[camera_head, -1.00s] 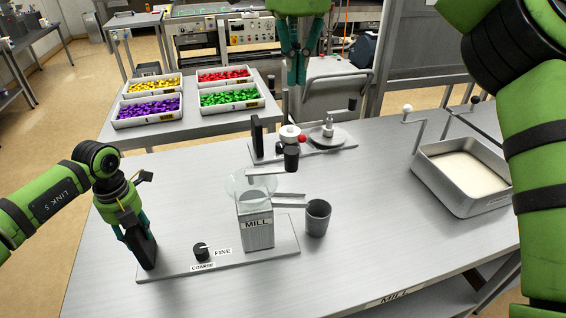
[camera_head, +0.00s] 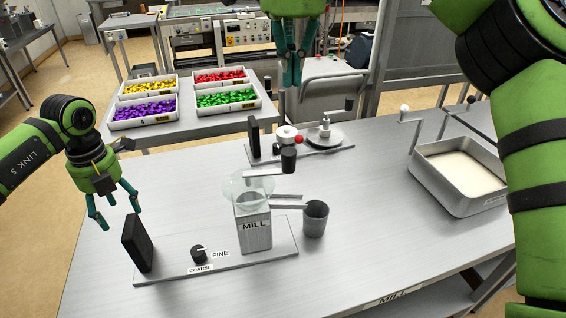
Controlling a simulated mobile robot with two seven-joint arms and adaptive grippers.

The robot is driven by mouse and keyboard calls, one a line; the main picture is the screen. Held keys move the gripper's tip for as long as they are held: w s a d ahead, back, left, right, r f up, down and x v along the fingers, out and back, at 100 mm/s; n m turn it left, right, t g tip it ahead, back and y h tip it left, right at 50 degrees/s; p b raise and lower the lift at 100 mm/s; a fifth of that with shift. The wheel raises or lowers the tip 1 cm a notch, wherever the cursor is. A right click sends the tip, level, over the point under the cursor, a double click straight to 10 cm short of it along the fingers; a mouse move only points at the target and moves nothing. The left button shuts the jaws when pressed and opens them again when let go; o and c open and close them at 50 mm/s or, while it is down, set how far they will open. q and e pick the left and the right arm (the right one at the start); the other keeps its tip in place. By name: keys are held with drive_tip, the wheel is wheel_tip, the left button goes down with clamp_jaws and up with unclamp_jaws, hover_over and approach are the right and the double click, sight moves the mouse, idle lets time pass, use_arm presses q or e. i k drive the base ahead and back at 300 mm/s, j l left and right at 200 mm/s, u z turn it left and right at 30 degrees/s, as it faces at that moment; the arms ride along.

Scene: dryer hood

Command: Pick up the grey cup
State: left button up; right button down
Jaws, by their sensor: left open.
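The grey cup (camera_head: 315,220) stands upright on the metal table, just right of the mill (camera_head: 253,232) and near the end of its spout (camera_head: 287,203). My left gripper (camera_head: 117,212) is open and empty, up and to the left of the upright black plate (camera_head: 137,243) at the left end of the mill's base, well away from the cup. My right gripper (camera_head: 293,82) hangs at the top middle, above and beyond the cup. Its fingers point down, and I cannot tell how far apart they are.
A black knob (camera_head: 198,253) sits on the mill's base. A second device (camera_head: 323,140) stands behind the mill. A metal tray of pale material (camera_head: 460,205) is at the right. Trays of coloured pieces (camera_head: 142,111) stand on a back table. The table is clear between cup and tray.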

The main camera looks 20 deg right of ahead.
sight(317, 213)
drive_tip(key=k, duration=1.5)
